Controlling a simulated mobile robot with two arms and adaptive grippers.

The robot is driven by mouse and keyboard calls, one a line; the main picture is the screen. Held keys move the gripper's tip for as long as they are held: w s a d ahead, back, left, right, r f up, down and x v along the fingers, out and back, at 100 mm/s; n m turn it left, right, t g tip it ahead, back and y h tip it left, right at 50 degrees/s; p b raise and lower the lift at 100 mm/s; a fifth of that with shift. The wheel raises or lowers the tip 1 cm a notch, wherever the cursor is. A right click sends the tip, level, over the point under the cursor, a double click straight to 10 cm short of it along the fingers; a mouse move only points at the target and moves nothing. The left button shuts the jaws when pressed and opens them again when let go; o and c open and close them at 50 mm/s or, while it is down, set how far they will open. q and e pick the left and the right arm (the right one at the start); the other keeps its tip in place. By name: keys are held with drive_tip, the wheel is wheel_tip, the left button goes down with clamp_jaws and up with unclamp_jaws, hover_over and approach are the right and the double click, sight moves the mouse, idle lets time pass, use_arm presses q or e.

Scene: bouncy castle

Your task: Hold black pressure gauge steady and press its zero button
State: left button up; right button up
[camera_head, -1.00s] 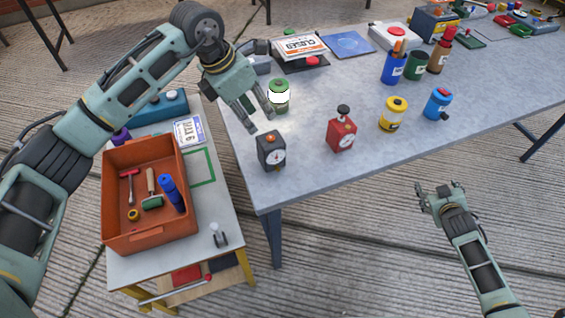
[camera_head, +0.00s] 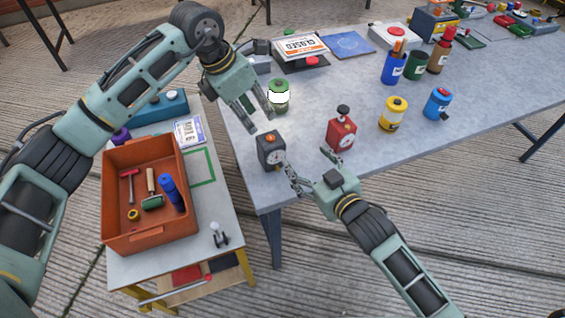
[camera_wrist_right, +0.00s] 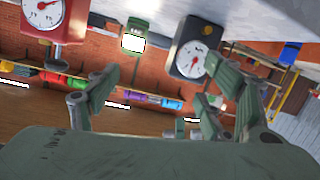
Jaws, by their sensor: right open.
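The black pressure gauge (camera_head: 270,148) stands upright near the front left corner of the grey table, with a white dial and an orange-red button on top. It also shows in the right wrist view (camera_wrist_right: 193,52). My left gripper (camera_head: 259,116) is open and empty, just behind and above the gauge, apart from it. My right gripper (camera_head: 311,172) is open and empty at the table's front edge, right of the gauge. One of its fingers appears close to the gauge; whether it touches cannot be told.
A red gauge (camera_head: 341,132) stands close to my right gripper. A yellow canister (camera_head: 393,114) and a blue one (camera_head: 437,104) stand farther right. An orange bin (camera_head: 118,205) sits on the side table at left.

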sight(276, 157)
drive_tip(key=a, duration=0.2)
drive_tip(key=w+a+f+m+g, duration=0.1)
drive_tip(key=a, duration=0.1)
drive_tip(key=a+f+m, duration=0.1)
drive_tip(key=a, duration=0.1)
drive_tip(key=shift+w+a+h, duration=0.25)
drive_tip(key=shift+w+h, duration=0.05)
drive_tip(key=shift+w, duration=0.1)
drive_tip(key=shift+w+a+f+g, duration=0.2)
drive_tip(key=shift+w+a+g, duration=0.1)
drive_tip(key=shift+w, duration=0.15)
drive_tip(key=x, duration=0.6)
drive_tip(key=shift+w+f, duration=0.1)
drive_tip(key=shift+w, duration=0.1)
drive_tip(key=shift+c, duration=0.3)
drive_tip(key=c, duration=1.5)
use_arm(q)
clamp_jaws()
